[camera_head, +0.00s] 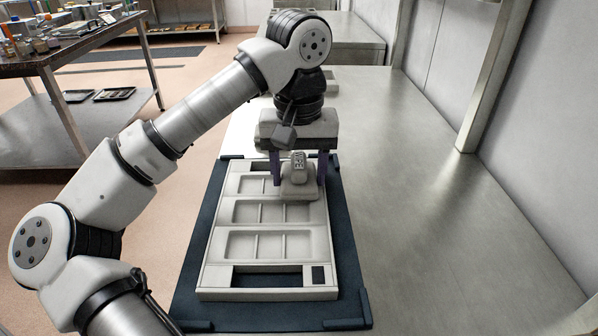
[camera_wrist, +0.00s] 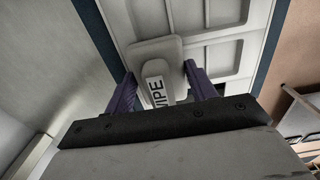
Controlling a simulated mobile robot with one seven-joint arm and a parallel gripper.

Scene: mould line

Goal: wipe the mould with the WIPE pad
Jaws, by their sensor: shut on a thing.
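The mould (camera_head: 210,262) is a pale grey block with rows of shallow rectangular pockets. It lies in a dark blue tray-like base (camera_head: 190,290) on the metal table. The WIPE pad (camera_head: 299,182) is light grey with a raised labelled handle, over the mould's far right part. My gripper (camera_head: 298,174) has purple fingers on either side of the pad's handle and is shut on it. In the wrist view the fingers (camera_wrist: 160,90) flank the WIPE label, and the pad (camera_wrist: 155,48) lies over the mould (camera_wrist: 215,50). I cannot tell whether the pad touches the mould's surface.
The metal table (camera_head: 440,230) is bare to the right of the base, up to a grey wall (camera_head: 540,100). A workbench (camera_head: 70,60) with small items stands at the far left. Another metal counter (camera_head: 350,35) stands behind.

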